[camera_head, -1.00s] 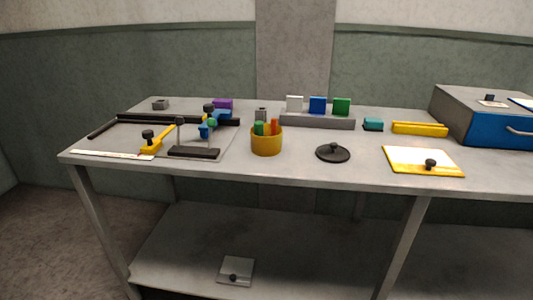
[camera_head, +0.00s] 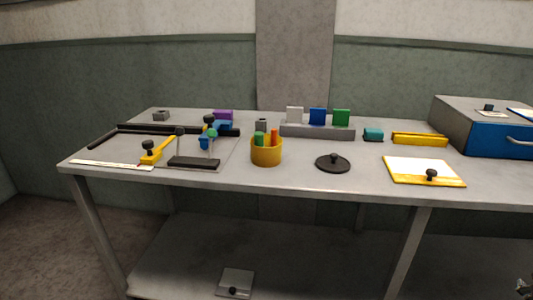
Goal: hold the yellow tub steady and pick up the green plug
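The yellow tub (camera_head: 266,154) stands upright near the front middle of the grey table. The green plug (camera_head: 260,138) stands in the left part of the tub with its top above the rim. An orange piece (camera_head: 274,137) stands beside it, and the tub wall hides the lower ends of both. A small part of what looks like my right gripper (camera_head: 525,289) shows at the bottom right corner, far from the tub and below the tabletop. Its fingers are too cut off to judge. My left gripper is not in view.
A black lid with a knob (camera_head: 333,163) lies right of the tub. A grey rack (camera_head: 317,131) with white, blue and green blocks stands behind. Left is a board with a yellow lever (camera_head: 158,151) and black bars. A yellow-edged plate (camera_head: 424,172) lies at right.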

